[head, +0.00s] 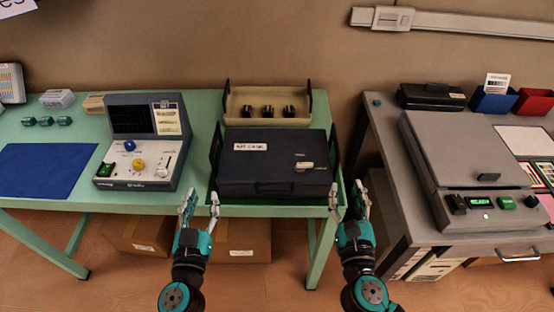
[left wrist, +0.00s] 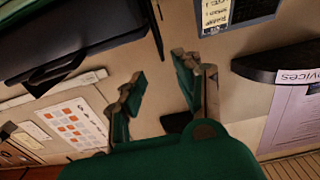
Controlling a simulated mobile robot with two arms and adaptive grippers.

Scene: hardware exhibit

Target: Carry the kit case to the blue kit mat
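The kit case (head: 272,178) is a dark, closed box with a white label and a light latch. It sits on a green tray (head: 285,201) with upright dark handles at its left and right ends, at the right part of the green table. The blue kit mat (head: 42,170) lies flat and bare at the table's left. My left gripper (head: 201,202) is open and empty near the case's front left corner; its spread fingers show in the left wrist view (left wrist: 160,85). My right gripper (head: 350,203) is open and empty near the front right corner. Both appear apart from the case.
A grey console (head: 145,145) with coloured knobs stands between mat and case. A beige bin (head: 268,92) with dark knobs is behind the case. A grey desk (head: 390,150) with a large lidded device (head: 465,155) stands to the right. Cardboard boxes (head: 140,232) lie under the table.

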